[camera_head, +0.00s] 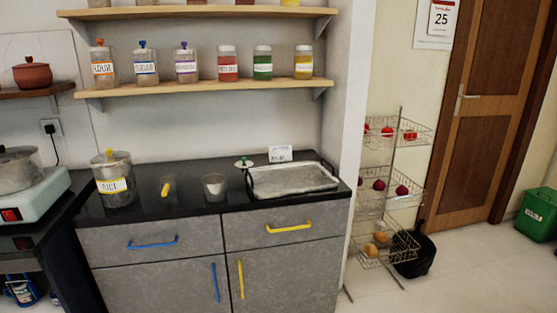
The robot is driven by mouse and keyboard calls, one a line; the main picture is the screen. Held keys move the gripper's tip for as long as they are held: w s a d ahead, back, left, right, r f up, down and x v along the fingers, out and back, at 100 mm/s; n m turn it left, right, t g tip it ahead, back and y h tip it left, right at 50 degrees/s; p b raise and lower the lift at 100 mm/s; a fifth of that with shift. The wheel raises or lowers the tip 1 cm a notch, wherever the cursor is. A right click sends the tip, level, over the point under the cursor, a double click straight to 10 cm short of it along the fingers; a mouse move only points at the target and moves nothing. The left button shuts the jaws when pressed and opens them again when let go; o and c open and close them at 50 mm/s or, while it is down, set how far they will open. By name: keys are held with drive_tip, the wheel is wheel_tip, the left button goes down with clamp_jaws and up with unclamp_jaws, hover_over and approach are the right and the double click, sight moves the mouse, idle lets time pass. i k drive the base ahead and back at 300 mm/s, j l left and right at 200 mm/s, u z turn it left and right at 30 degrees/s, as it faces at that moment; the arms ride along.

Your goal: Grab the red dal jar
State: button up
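A jar with red contents, a white label and a pale lid (228,65) stands upright on the middle wooden shelf (205,87). The label is too small to read for certain. A jar with green contents (262,65) stands to its right, and a jar with yellow contents (303,64) stands further right. A jar with a purple-topped stopper (186,64) stands to its left. All of these are apart from one another. My gripper is not in view.
Below the shelf is a black counter (140,212) with a steel canister (113,180), a glass (214,187) and a metal tray (293,180). A wire rack (392,185) stands to the right.

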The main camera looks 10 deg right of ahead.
sight(226, 56)
drive_tip(key=i+l, duration=1.1)
drive_tip(key=i, duration=0.2)
